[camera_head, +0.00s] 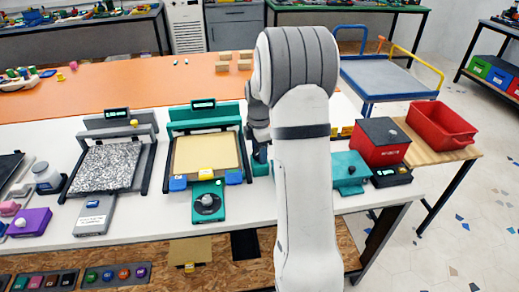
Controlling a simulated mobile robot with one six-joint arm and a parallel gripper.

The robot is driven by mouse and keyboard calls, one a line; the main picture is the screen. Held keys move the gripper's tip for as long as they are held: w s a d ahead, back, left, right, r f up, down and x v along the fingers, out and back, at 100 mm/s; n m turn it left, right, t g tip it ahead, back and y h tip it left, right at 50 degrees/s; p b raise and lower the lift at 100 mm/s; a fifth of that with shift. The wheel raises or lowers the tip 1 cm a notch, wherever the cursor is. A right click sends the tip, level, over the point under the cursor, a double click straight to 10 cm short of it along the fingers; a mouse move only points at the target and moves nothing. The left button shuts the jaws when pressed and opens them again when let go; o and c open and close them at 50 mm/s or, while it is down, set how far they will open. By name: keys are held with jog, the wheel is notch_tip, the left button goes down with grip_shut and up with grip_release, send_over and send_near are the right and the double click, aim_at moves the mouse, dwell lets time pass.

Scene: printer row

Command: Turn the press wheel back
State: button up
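No part is plainly recognisable as the press wheel. A teal box with a round black dial (207,203) stands in front of the teal-framed printer (205,150); I cannot tell if this dial is the wheel. A teal unit (349,172) with a dark knob on top stands right of my arm, partly covered by it. My gripper (261,153) points down at the left side of my arm, right of the teal-framed printer and near a small teal piece. Its fingers are small and partly hidden, so their opening and any contact are unclear.
A grey-framed printer (108,165) with a speckled bed stands at the left. A red-and-black box (380,142) is at the right table end, beside a red bin (441,124) on a wooden side table. My arm blocks the middle. Orange table space (140,85) lies behind.

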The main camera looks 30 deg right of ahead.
jog(key=shift+o, duration=1.2)
jog(key=shift+r, duration=3.95)
jog(key=s+a+r+m+t, duration=0.1)
jog(key=s+a+m, duration=0.4)
jog(key=s, duration=0.3)
jog(key=s+a+r+m+p, duration=0.1)
jog(key=s+a+r+m, duration=0.1)
jog(key=s+a+m, duration=0.3)
jog(key=s+a+r+m+t+p, duration=0.1)
jog(key=s+a+m, duration=0.4)
jog(key=s, duration=0.8)
jog(key=shift+a+r+m+t, duration=0.15)
jog(key=shift+r+m+t, duration=0.15)
jog(key=shift+r+m, duration=0.45)
jog(key=shift+f, duration=0.2)
